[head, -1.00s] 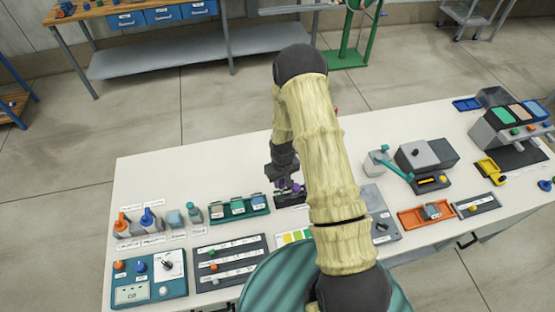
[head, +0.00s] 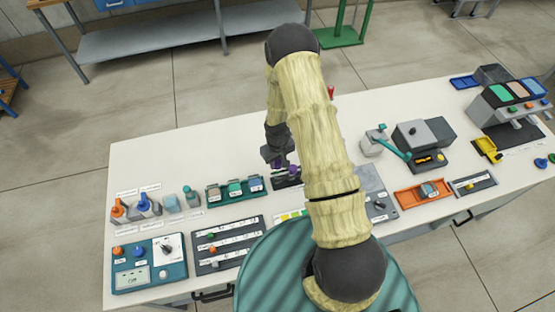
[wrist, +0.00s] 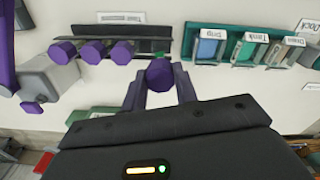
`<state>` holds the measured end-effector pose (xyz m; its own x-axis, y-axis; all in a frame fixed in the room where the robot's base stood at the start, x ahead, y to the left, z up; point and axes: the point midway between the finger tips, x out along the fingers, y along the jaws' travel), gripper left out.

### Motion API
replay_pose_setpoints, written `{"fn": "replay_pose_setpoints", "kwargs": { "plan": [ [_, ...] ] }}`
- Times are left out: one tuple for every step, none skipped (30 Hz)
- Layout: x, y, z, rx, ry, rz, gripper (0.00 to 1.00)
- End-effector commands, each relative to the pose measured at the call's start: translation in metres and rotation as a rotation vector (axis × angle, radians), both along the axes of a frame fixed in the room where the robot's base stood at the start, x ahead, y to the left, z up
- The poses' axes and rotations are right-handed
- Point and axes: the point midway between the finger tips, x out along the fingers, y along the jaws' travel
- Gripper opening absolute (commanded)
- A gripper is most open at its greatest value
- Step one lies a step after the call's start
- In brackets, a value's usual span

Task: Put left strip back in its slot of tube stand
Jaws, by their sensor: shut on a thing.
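The tube stand (wrist: 160,32) is a dark rack at the top of the wrist view. It holds three pieces with purple hexagonal heads (wrist: 92,51) in a row, and its right end in that view shows no purple head. My gripper (wrist: 160,80) is shut on a separate purple-headed piece (wrist: 159,72), which I take to be the left strip. The held head is just in front of the rack's right end. Its lower part is hidden, so I cannot tell whether it touches the stand. In the head view my gripper (head: 277,158) is over the stand (head: 287,182), partly hidden by my arm.
A teal tray (head: 237,190) with several labelled blocks stands close beside the stand. A grey block with a purple knob (wrist: 47,76) is on its other side in the wrist view. The white bench top (head: 190,155) behind the tray is clear.

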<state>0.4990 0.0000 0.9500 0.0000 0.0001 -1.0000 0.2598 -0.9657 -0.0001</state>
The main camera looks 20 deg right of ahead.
Motion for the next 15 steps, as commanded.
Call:
{"fn": "replay_pose_setpoints", "kwargs": {
  "plan": [
    [0.0, 0.0, -0.008, 0.0, 0.0, 0.0, 0.08],
    [0.0, 0.0, -0.011, 0.0, 0.0, 0.0, 0.08],
    [0.0, 0.0, -0.014, 0.0, 0.0, 0.0, 0.08],
    [0.0, 0.0, -0.016, 0.0, 0.0, 0.0, 0.08],
    [0.0, 0.0, -0.018, 0.0, 0.0, 0.0, 0.08],
    [0.0, 0.0, -0.022, 0.0, 0.0, 0.0, 0.08],
    [0.0, 0.0, -0.024, 0.0, 0.0, 0.0, 0.08],
    [0.0, 0.0, -0.026, 0.0, 0.0, 0.0, 0.08],
    [0.0, 0.0, -0.03, 0.0, 0.0, 0.0, 0.08],
    [0.0, 0.0, -0.032, 0.0, 0.0, 0.0, 0.08],
    [0.0, 0.0, -0.034, 0.0, 0.0, 0.0, 0.08],
    [0.0, 0.0, -0.038, 0.0, 0.0, 0.0, 0.08],
    [0.0, 0.0, -0.04, 0.0, 0.0, 0.0, 0.08],
    [0.0, 0.0, -0.042, 0.0, 0.0, 0.0, 0.08],
    [0.0, 0.0, -0.046, 0.0, 0.0, 0.0, 0.08]
  ]
}}
